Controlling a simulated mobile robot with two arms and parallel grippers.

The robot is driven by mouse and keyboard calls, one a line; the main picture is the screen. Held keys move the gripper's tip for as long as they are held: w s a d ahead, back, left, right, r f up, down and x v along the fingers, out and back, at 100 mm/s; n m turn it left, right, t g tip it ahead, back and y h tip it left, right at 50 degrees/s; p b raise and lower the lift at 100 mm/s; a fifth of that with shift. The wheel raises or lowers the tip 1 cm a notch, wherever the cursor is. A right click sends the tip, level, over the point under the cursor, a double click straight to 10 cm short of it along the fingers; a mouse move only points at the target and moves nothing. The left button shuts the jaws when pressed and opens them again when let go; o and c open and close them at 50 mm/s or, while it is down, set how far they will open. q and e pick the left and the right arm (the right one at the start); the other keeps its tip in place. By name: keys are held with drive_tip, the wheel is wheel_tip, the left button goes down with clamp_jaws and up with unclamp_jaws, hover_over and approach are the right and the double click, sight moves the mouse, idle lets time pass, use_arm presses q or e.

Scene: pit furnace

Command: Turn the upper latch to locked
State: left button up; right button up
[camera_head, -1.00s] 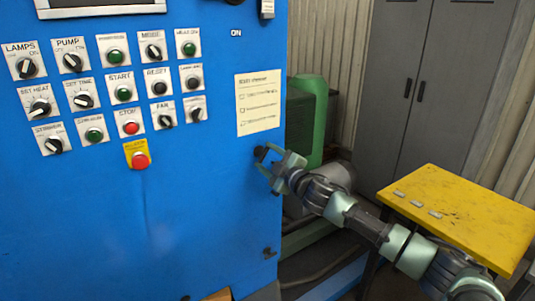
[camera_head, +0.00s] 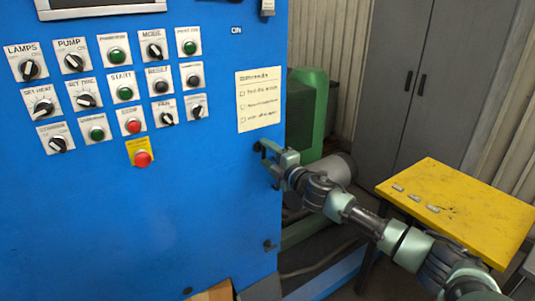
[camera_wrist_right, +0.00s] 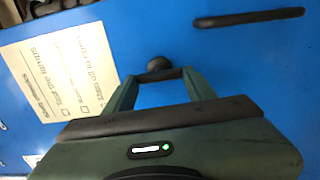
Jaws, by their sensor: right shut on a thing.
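The upper latch (camera_head: 258,147) is a small dark handle at the right edge of the blue cabinet door. In the right wrist view its dark round end (camera_wrist_right: 158,65) shows between my fingers. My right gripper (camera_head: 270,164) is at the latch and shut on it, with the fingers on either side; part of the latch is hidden. It also shows in the right wrist view (camera_wrist_right: 160,90). The lower latch (camera_head: 268,245) sits further down the same edge, apart from my gripper. My left gripper is not in view.
The blue cabinet (camera_head: 130,225) has knobs, buttons and a paper checklist (camera_head: 260,99) just above my right gripper. A green machine (camera_head: 308,110) stands behind my arm. A yellow table (camera_head: 470,210) with several small pieces is at right, near my arm.

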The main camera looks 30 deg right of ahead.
drive_tip(key=shift+f, duration=0.1)
idle(0.3)
drive_tip(key=o, duration=1.4)
drive_tip(key=s, duration=0.2)
drive_tip(key=s+b, duration=0.1)
drive_tip(key=s, duration=0.2)
drive_tip(key=s+b, duration=0.1)
drive_tip(key=s, duration=0.1)
drive_tip(key=shift+s+d, duration=0.35)
drive_tip(key=shift+s, duration=0.05)
